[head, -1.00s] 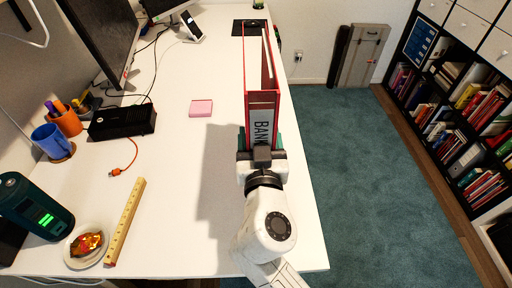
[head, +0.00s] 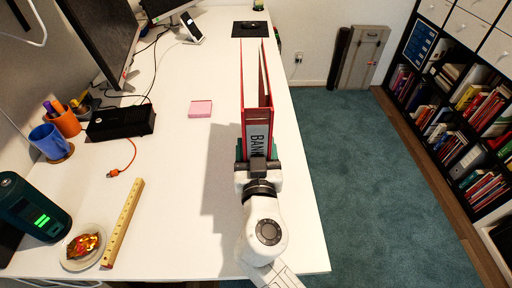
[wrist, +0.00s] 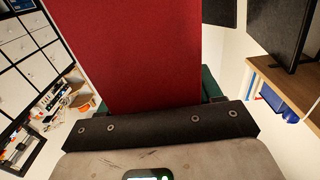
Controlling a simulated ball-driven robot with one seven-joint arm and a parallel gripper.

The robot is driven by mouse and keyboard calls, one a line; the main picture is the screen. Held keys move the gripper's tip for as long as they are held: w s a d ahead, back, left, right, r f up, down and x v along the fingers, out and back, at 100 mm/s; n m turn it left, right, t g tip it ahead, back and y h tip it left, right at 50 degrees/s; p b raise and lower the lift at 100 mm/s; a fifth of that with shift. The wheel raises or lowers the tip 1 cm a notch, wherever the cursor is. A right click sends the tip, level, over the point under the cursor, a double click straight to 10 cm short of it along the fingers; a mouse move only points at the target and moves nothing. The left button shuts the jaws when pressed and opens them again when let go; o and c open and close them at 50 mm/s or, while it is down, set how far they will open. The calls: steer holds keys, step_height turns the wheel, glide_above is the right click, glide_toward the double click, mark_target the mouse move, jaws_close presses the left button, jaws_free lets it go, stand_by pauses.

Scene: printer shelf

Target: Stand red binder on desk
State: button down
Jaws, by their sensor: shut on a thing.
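The red binder (head: 258,115) is upright, with its labelled spine facing me, over the right part of the white desk (head: 185,195). My gripper (head: 257,152) is shut on the lower part of its spine, with a dark green finger on each side. In the wrist view the red cover (wrist: 145,50) rises from between the fingers and fills the middle. A shadow lies on the desk left of the binder. I cannot tell whether its bottom edge touches the desk, as my gripper hides it.
A pink note pad (head: 201,109) lies left of the binder. A ruler (head: 122,222), a plate (head: 83,246), a black box (head: 121,123) and an orange cable (head: 123,160) are farther left. A mouse pad (head: 250,29) is at the far end. The desk's middle is clear.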

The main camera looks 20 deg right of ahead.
steer(key=shift+c, duration=0.9)
jaws_free()
steer(key=b+v, duration=0.2)
steer(key=v, duration=1)
steer(key=shift+r, duration=0.15)
